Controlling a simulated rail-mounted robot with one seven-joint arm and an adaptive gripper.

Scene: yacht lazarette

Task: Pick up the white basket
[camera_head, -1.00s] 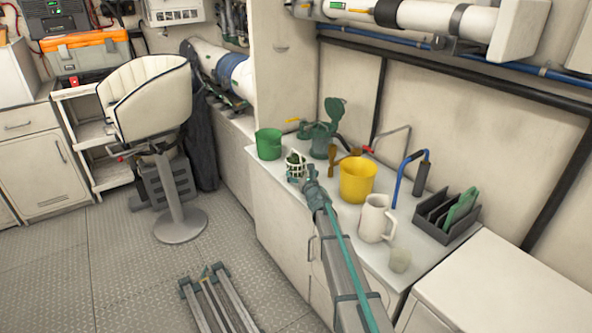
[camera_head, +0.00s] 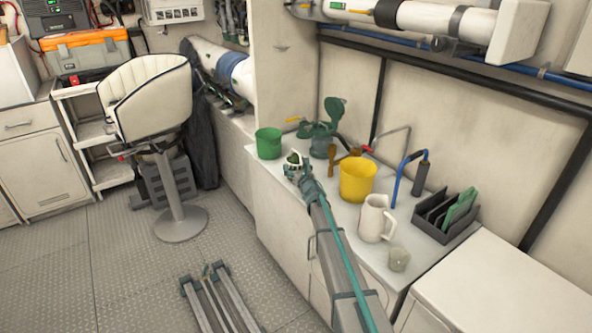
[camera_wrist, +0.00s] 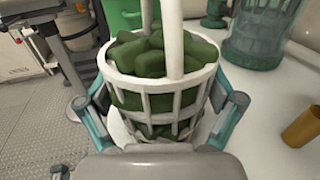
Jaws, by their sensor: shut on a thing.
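The white basket (camera_wrist: 150,90) is an openwork tub with an upright white handle, filled with dark green pieces. In the wrist view it stands upright between the two fingers of my gripper (camera_wrist: 160,118), which is shut on its sides. In the head view the basket (camera_head: 293,165) shows small near the counter's front edge, partly hidden by my gripper (camera_head: 300,176). I cannot tell whether its base touches the counter.
On the white counter (camera_head: 345,218), a green bucket (camera_head: 268,143) stands left of the basket and a yellow bucket (camera_head: 357,180) to the right. A white pitcher (camera_head: 374,218), a cup (camera_head: 399,259) and a dark rack (camera_head: 445,218) stand farther right. Bare counter lies between them.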

